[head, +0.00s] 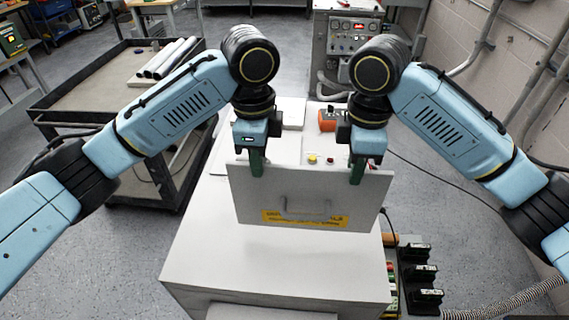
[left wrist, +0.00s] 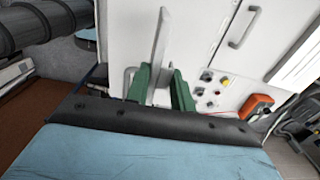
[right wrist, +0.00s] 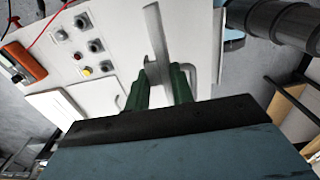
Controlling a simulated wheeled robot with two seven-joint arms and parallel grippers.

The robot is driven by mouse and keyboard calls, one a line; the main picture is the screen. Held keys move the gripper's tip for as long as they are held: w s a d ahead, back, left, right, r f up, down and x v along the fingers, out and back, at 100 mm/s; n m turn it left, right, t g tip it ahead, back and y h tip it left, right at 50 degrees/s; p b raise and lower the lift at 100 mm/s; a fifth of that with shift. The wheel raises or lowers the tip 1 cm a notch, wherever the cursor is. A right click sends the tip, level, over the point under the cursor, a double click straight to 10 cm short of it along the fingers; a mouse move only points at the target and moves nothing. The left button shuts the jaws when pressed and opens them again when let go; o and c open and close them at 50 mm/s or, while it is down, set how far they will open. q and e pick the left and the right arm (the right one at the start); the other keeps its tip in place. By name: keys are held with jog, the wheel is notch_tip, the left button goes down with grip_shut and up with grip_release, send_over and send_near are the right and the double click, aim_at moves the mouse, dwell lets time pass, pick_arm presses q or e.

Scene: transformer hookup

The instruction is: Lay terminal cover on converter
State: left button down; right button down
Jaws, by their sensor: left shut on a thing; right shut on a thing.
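The terminal cover (head: 310,192) is a flat grey-white plate with a handle and a yellow warning label on its face. It is held tilted above the white converter cabinet (head: 215,255). My left gripper (head: 257,165) is shut on the cover's upper edge near its left corner. My right gripper (head: 357,170) is shut on the same edge nearer the right corner. In the left wrist view green fingers (left wrist: 163,88) pinch the plate, seen edge-on (left wrist: 158,55). The right wrist view shows the same with the right fingers (right wrist: 160,88). The cover hides part of the cabinet's top.
An orange device (head: 327,119) and several buttons (head: 312,159) are on the cabinet behind the cover. A black cart (head: 130,95) with pipes stands left. A board with black-green connectors (head: 420,272) lies lower right. A block wall (head: 520,60) closes the right side.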

pick_arm(q)
jog(key=shift+f, duration=0.2)
pick_arm(e)
jog(key=shift+f, duration=0.25)
